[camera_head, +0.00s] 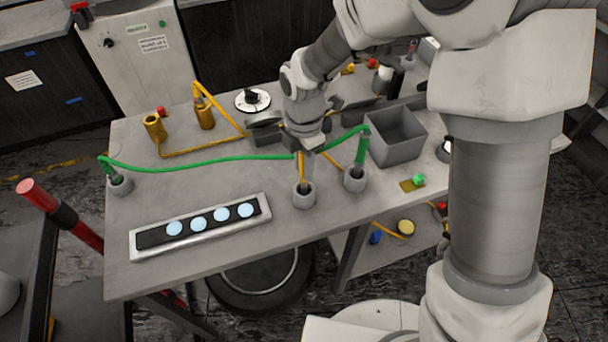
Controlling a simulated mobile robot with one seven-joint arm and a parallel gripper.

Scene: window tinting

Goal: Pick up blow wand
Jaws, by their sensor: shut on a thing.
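My gripper (303,152) points down over the table (200,262), shut on a slim dark and yellow wand (303,176), apparently the blow wand. The wand stands upright with its lower end in a small round grey holder (304,199). My gripper hides its upper part. A green-handled tool (361,150) stands in a second grey holder (355,183) just to the right. A green hose (210,162) runs behind my gripper between this tool and a third holder (120,187) at the left edge.
A light panel with several round discs (198,225) lies at the front left. A grey open bin (397,138) stands right of the tools. Yellow canisters (154,127) with a yellow hose (200,150) are at the back left. A white dial (252,101) lies behind.

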